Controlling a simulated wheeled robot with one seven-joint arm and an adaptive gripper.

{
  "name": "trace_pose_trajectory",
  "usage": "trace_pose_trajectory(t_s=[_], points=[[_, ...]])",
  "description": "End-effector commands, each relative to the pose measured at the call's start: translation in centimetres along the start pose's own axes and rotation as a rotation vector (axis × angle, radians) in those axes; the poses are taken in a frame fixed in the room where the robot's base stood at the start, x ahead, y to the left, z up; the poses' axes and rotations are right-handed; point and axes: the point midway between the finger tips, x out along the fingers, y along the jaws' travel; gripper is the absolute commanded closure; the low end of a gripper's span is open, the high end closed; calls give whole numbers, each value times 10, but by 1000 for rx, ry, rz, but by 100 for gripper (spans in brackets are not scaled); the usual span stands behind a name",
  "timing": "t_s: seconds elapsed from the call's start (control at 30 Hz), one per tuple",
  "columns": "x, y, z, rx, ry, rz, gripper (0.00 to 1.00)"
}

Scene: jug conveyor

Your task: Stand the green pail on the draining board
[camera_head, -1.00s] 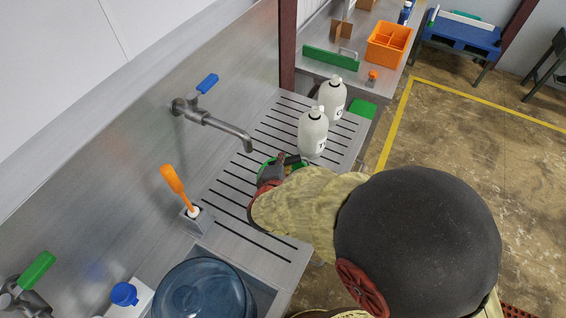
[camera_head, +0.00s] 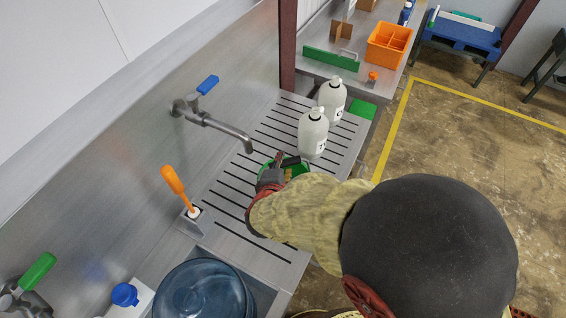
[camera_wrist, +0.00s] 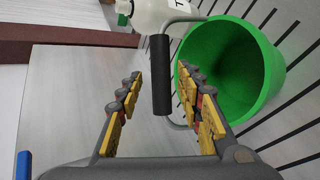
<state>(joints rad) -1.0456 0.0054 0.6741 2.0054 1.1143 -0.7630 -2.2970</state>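The green pail (camera_head: 266,166) is on the slotted draining board (camera_head: 345,152), mostly hidden behind my gripper (camera_head: 285,166) in the head view. The wrist view shows the pail (camera_wrist: 262,75) with its open mouth facing the camera, board slots around it. Its wire handle carries a dark grip (camera_wrist: 160,75). My gripper (camera_wrist: 157,92) is open, one finger on each side of the dark grip. A gap shows on the left of the grip; the right finger is closer, and I cannot tell if it touches.
Two white bottles (camera_head: 313,132) (camera_head: 331,98) stand just beyond the pail. A tap (camera_head: 215,125) reaches over the board from the wall. An orange-handled brush (camera_head: 173,182) stands in a holder on the left. A blue water jug (camera_head: 203,290) sits in the sink nearer me.

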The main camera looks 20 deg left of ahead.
Motion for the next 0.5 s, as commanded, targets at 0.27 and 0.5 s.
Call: trace_pose_trajectory(t_s=[0.27,0.5], points=[[-60,3,-1,-1,5,2,63],[-95,2,-1,-1,3,1,63]])
